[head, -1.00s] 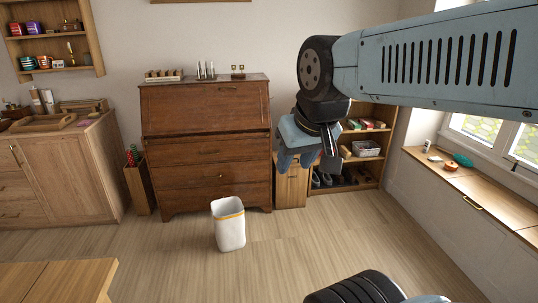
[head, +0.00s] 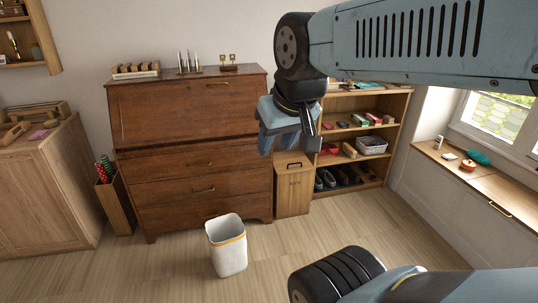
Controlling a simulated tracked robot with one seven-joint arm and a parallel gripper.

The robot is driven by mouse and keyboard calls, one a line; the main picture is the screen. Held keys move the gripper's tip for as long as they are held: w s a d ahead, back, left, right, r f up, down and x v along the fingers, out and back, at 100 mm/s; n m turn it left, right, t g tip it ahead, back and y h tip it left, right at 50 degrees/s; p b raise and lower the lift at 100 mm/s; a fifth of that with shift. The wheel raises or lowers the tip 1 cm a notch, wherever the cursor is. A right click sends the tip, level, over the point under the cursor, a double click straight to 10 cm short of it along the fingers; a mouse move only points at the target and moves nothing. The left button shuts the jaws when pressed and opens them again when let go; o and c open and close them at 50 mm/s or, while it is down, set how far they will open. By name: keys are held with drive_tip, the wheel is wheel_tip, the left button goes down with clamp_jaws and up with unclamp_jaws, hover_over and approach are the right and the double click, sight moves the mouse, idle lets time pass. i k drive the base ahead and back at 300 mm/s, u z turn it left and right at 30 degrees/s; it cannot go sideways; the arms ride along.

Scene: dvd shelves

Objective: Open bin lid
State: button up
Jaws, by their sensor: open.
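A tall wooden bin (head: 293,193) stands on the floor between the brown bureau and the open shelf. Its wooden lid (head: 294,161) lies flat on top and looks shut, with a dark handle on it. My gripper (head: 289,145) hangs from the arm with its fingers apart and empty. In the picture it is just above the bin and overlaps the back left of the lid area. How far it is from the lid in depth I cannot tell.
A white open waste basket (head: 227,247) stands on the floor in front of the bureau (head: 190,150). The shelf (head: 377,185) with shoes and small goods is right of the bin. A window bench (head: 480,190) runs along the right. The floor before the bin is clear.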

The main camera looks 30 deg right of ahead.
sight(294, 160)
drive_tip(key=u, duration=0.15)
drive_tip(key=i, duration=0.55)
drive_tip(key=z, duration=1.1)
drive_tip(key=i, duration=1.1)
drive_tip(key=z, duration=0.05)
